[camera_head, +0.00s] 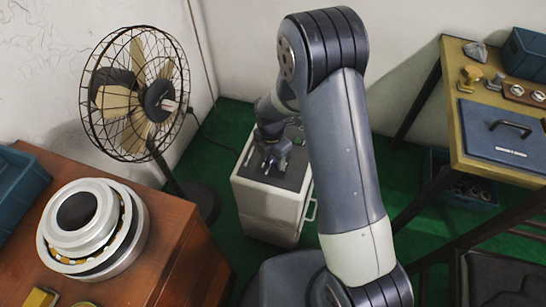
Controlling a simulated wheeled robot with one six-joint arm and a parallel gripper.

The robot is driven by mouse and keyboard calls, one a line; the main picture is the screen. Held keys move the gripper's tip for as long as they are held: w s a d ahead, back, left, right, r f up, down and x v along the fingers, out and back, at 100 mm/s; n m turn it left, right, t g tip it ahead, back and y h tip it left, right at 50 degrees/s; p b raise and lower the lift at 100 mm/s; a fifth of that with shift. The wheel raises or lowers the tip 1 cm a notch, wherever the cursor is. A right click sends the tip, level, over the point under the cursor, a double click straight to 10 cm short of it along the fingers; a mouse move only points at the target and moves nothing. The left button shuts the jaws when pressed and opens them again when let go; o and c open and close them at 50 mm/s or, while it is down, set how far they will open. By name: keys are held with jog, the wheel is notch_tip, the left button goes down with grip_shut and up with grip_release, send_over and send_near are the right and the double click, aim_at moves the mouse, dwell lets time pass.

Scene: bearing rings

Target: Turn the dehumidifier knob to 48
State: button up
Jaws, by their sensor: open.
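The dehumidifier appears to be the white box-shaped unit (262,208) with a dark top, standing on the green floor in the middle of the picture. My gripper (269,166) is over its dark top, pointing down, small in the view and open. I see nothing between its fingers. The knob cannot be made out; my gripper and arm cover part of the top. Whether the fingers touch or surround the knob, and any dial numbers, cannot be told.
A caged fan (140,95) stands to the left. A brown wooden cabinet (185,262) at the lower left carries a large bearing (95,225). A yellow-topped table (455,110) on the right holds a blue case (505,135). Green floor lies between them.

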jog(key=shift+c, duration=0.4)
jog(key=c, duration=0.9)
jog(key=shift+m, duration=0.3)
jog(key=m, duration=0.4)
jog(key=shift+b, duration=0.35)
jog(key=m, duration=0.5)
jog(key=m+b, duration=0.1)
jog(key=m, duration=0.4)
jog(key=shift+d, duration=0.1)
jog(key=shift+m+y, duration=0.3)
jog(key=shift+m, duration=2.2)
